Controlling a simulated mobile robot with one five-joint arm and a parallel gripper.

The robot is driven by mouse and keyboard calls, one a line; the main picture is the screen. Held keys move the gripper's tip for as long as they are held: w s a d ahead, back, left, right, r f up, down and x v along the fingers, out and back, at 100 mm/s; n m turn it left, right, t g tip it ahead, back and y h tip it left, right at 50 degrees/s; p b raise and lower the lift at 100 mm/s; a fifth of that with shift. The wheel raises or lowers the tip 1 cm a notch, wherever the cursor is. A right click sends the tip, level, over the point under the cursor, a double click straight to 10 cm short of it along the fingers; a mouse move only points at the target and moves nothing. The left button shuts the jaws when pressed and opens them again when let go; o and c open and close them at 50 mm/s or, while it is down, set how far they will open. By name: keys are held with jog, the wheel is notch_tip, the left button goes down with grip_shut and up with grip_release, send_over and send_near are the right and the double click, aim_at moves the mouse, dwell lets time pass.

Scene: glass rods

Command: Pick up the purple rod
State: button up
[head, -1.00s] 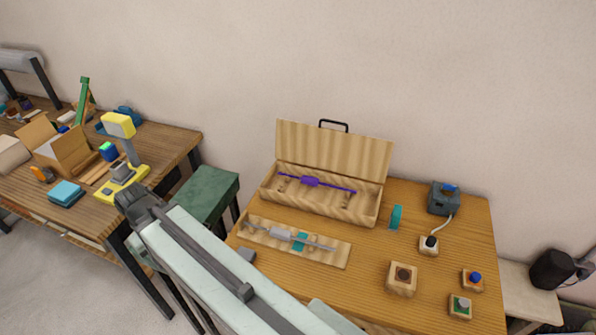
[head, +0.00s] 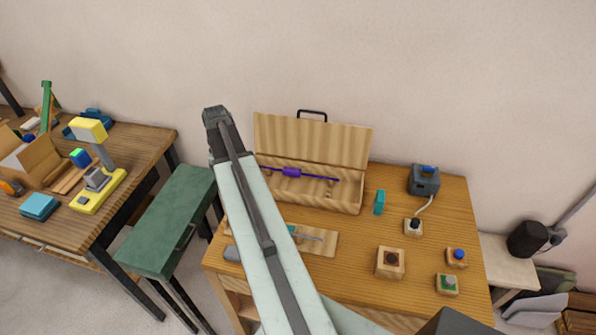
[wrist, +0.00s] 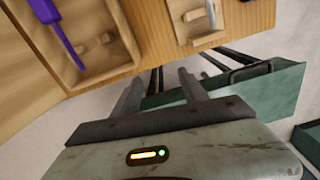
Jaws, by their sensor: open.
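The purple rod (head: 315,176) lies across the inside of an open wooden case (head: 335,200) on the table. It has a thicker purple block near its left end. In the wrist view part of the purple rod (wrist: 62,38) shows at the upper left, inside the case. My gripper (wrist: 158,80) is open and empty in the wrist view, its two fingers apart and pointing away from the camera, clear of the rod. In the head view my arm passes in front of the case's left edge, and the gripper's fingers cannot be made out there.
A wooden board (head: 318,244) with a grey rod lies in front of the case, partly hidden by my arm. A teal piece (head: 380,202), a grey device (head: 424,180) and several wooden blocks stand to the right. A green bench (head: 170,222) stands left of the table.

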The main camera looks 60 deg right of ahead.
jog(key=s+d, duration=0.4)
jog(key=d, duration=0.4)
jog(key=s+d, duration=0.4)
jog(key=d, duration=0.3)
jog(key=r+n, duration=0.1)
send_over(295, 170)
jog(key=shift+p, duration=0.3)
notch_tip(295, 170, down, 8)
jog(key=b, duration=0.8)
jog(key=shift+f, duration=0.1)
grip_shut()
